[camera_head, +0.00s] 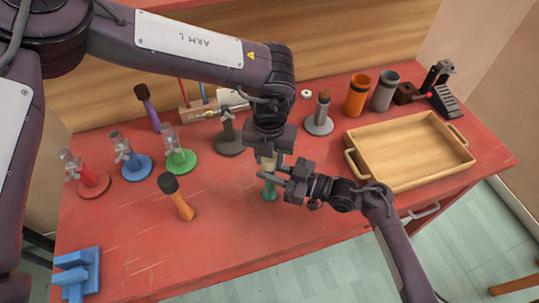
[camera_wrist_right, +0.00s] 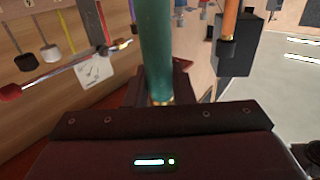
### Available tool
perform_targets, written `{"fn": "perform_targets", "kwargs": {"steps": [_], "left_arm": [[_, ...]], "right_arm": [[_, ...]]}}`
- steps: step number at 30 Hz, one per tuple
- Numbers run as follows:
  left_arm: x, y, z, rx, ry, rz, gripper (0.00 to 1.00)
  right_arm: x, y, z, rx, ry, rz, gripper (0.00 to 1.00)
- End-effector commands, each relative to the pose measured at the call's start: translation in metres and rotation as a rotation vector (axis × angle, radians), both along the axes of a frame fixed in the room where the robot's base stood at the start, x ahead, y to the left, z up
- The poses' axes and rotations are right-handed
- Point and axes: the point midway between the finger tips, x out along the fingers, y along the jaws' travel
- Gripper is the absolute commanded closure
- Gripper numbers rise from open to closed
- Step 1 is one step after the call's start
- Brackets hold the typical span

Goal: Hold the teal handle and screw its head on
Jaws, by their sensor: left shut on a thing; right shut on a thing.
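The teal handle (camera_head: 269,190) stands roughly upright over the front middle of the red table. My right gripper (camera_head: 282,177) reaches in from the right and is shut on it. In the right wrist view the teal handle (camera_wrist_right: 156,45) is large in the middle, with a brass-coloured end (camera_wrist_right: 161,102). My left gripper (camera_head: 268,152) points down just above the handle and is shut on a pale cream head (camera_head: 267,162). The head is partly hidden by the fingers. It is in line with the handle's top; whether they touch I cannot tell.
Red (camera_head: 88,178), blue (camera_head: 133,162) and green (camera_head: 180,157) stands are farther left. A blue holder (camera_head: 77,272) is at the front left. A wooden tray (camera_head: 410,150) lies at the right. The front middle table is clear.

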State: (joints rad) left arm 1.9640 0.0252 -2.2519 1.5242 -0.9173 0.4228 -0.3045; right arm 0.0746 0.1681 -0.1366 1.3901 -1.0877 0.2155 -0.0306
Motion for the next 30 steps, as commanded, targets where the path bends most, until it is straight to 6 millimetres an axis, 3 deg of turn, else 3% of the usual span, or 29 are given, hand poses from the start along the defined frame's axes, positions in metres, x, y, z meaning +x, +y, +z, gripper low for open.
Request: {"fn": "perform_targets", "kwargs": {"steps": [3, 9, 13, 14, 18, 30], "left_arm": [[0.0007, 0.0011, 0.0000, 0.003, -0.002, -0.263, 0.91], [0.0011, 0.0011, -0.0002, 0.003, -0.002, -0.630, 0.91], [0.0011, 0.0012, -0.0002, 0.003, -0.002, -0.614, 0.91], [0.0011, 0.0012, -0.0002, 0.003, -0.002, -0.613, 0.63], [0.0009, 0.0009, -0.0002, 0.003, -0.002, -0.612, 0.44], [0.0010, 0.0001, 0.0060, 0.000, -0.003, -0.612, 0.42]], "right_arm": [[0.0001, -0.0004, 0.0001, 0.000, 0.000, 0.000, 1.00], [0.0000, -0.0004, 0.0000, 0.000, 0.000, 0.000, 1.00], [-0.0001, -0.0004, 0.0000, 0.000, 0.000, 0.000, 1.00], [-0.0001, -0.0004, 0.0000, 0.000, 0.000, 0.000, 1.00], [-0.0001, -0.0004, 0.0000, 0.000, 0.000, 0.000, 1.00], [0.0000, -0.0001, 0.0001, 0.000, 0.000, 0.000, 1.00]]}}
